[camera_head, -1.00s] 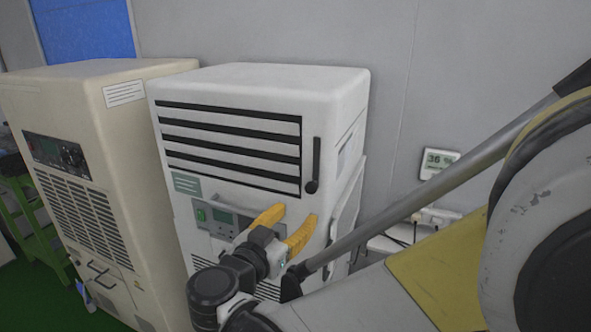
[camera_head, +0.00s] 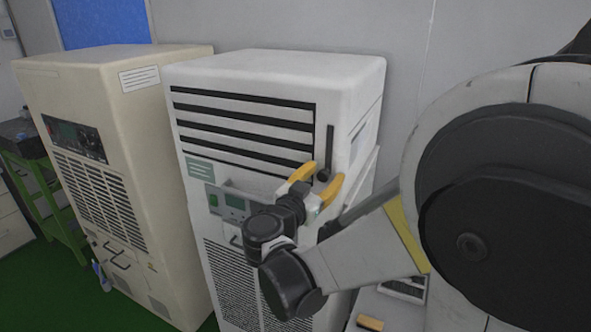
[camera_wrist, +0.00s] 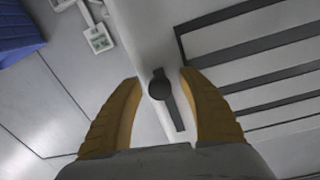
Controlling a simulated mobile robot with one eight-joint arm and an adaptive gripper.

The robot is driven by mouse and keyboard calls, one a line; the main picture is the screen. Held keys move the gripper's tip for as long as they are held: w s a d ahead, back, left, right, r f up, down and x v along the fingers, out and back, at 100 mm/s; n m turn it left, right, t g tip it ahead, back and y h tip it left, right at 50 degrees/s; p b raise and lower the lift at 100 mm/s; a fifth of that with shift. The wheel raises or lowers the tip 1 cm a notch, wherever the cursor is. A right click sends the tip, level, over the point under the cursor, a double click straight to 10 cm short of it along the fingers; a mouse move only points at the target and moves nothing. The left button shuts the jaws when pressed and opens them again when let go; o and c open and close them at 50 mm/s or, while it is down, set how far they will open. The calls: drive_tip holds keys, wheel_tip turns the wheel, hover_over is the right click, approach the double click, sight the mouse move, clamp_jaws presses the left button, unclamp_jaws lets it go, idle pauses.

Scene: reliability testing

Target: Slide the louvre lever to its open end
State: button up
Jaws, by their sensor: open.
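The louvre lever is a dark round knob (camera_head: 323,175) at the lower end of a dark vertical slot (camera_head: 329,140), right of the louvres (camera_head: 245,125) on the white cabinet's front. My gripper (camera_head: 322,175) is open, with its yellow fingers on either side of the knob in the head view. In the wrist view the knob (camera_wrist: 159,88) shows between the open fingers (camera_wrist: 159,80), and I see clear gaps on both sides. I cannot tell how far the fingertips are from the panel.
A cream cabinet (camera_head: 110,75) stands to the left of the white cabinet (camera_head: 290,68). A green stand (camera_head: 45,185) is at the far left. A blue object (camera_wrist: 25,30) and white wall fittings (camera_wrist: 97,38) show in the wrist view.

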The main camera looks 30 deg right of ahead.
sight(331, 136)
drive_tip(key=shift+c, duration=0.4)
clamp_jaws()
wheel_tip(331, 136, up, 9)
drive_tip(key=p, duration=0.6)
drive_tip(key=shift+r, duration=0.1)
drive_tip(key=shift+o, duration=0.4)
unclamp_jaws()
